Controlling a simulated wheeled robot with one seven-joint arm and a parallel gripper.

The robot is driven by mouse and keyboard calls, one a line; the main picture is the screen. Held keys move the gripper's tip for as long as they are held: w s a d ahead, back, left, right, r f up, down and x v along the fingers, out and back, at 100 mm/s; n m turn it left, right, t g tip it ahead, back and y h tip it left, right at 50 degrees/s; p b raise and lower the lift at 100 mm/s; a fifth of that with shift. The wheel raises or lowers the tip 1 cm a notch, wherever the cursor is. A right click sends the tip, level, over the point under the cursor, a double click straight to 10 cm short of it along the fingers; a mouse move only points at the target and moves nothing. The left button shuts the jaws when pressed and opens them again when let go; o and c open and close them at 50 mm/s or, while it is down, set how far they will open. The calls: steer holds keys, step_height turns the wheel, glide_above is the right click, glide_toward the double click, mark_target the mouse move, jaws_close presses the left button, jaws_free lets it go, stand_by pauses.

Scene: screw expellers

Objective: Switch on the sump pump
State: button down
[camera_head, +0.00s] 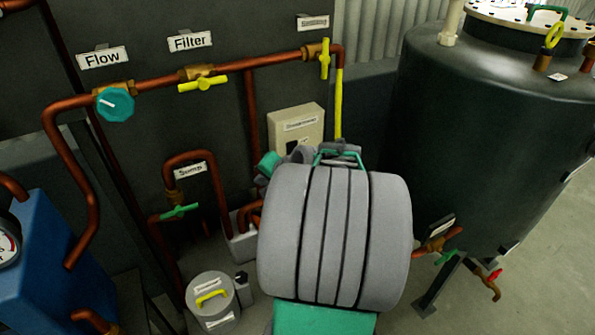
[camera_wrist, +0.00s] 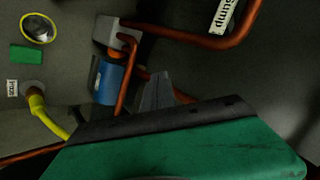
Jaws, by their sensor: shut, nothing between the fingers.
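A beige control box (camera_head: 296,130) with a pale label is on the dark panel in the head view; my arm hides its lower part. In the wrist view, a round silver button or knob with a yellow ring (camera_wrist: 39,28) and a green rectangle (camera_wrist: 26,54) show at the upper left. A small blue cylindrical unit (camera_wrist: 110,80) sits beside copper pipes there; I cannot tell if it is the pump. The "Sump" label (camera_head: 190,170) is on the panel. My gripper (camera_wrist: 158,92) is shut and empty, its fingers below and right of the button. My wrist mostly hides it in the head view.
Copper pipes cross the panel, with a teal flow knob (camera_head: 115,104), a yellow filter valve (camera_head: 203,84) and a green sump valve (camera_head: 180,211). A grey canister (camera_head: 212,302) stands at lower left. A dark tank (camera_head: 480,130) stands at right.

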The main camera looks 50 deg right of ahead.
steer(key=s+d+f+m+t+h+b, duration=0.1)
steer(key=s+d+m, duration=0.2)
steer(key=d, duration=0.4)
steer(key=s+d+f+m+t+h+b, duration=0.1)
steer(key=s+d+m+t+h, duration=0.1)
steer(key=d, duration=0.6)
steer(key=s+m, duration=0.1)
steer(key=m, duration=0.1)
steer(key=shift+s+d+m, duration=0.25)
steer(key=shift+s+m, duration=0.05)
steer(key=shift+m, duration=0.1)
glide_toward(292, 149)
steer(key=w+d+f, duration=0.1)
steer(key=w+f, duration=0.3)
steer(key=f, duration=0.1)
steer(key=shift+w+d, duration=0.4)
steer(key=shift+w, duration=0.3)
steer(key=shift+f, duration=0.1)
